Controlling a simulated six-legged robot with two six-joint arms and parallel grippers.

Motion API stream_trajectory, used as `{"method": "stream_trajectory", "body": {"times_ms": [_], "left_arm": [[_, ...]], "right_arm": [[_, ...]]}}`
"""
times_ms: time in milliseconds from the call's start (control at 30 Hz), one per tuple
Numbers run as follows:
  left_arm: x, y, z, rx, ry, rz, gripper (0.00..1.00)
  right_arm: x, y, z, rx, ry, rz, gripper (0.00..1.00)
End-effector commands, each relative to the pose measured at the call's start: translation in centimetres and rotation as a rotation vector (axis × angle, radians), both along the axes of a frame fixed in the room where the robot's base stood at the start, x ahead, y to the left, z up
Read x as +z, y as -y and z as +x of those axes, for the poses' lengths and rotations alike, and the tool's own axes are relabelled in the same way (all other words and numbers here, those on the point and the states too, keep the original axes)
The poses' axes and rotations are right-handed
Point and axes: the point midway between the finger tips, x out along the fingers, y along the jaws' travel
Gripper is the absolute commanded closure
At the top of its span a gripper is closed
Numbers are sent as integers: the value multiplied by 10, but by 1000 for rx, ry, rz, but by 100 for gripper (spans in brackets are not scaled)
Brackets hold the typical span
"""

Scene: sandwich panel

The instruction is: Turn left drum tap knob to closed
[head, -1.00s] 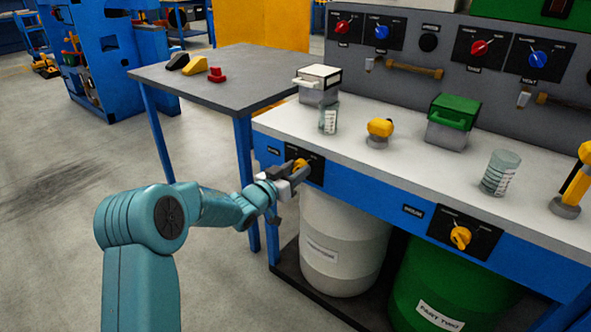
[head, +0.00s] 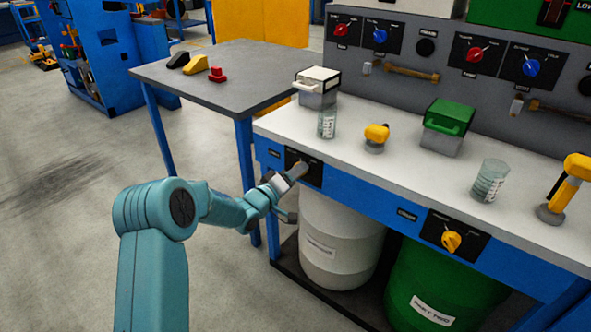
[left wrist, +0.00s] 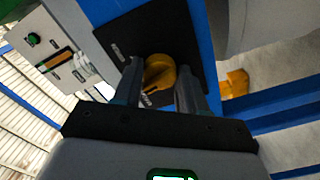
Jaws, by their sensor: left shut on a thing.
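The left drum tap knob (left wrist: 160,72) is yellow and sits on a black plate (left wrist: 190,38) in the left wrist view. In the head view its black plate (head: 313,173) is on the blue bench front above the white drum (head: 335,245); the knob itself is hidden behind my gripper. My left gripper (head: 295,173) reaches the plate from the left. In the left wrist view the fingers of my left gripper (left wrist: 159,78) stand on both sides of the knob, shut on it. The labels are too small to read. My right gripper is not in view.
A second yellow knob (head: 451,241) sits on another black plate above the green drum (head: 440,285). The bench top (head: 400,165) carries a beaker (head: 327,123), a white-lidded box (head: 317,92) and a green-lidded box (head: 446,122). A grey side table (head: 240,75) stands left of the bench.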

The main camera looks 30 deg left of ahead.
Motion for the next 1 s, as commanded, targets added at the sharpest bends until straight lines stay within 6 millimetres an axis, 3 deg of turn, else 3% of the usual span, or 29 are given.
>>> {"method": "stream_trajectory", "body": {"times_ms": [500, 1000], "left_arm": [[2, 0, 0, 1, -34, -427, 89], [1, 0, 0, 2, -47, -588, 89]], "right_arm": [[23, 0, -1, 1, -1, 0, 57], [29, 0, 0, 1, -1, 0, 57]]}}
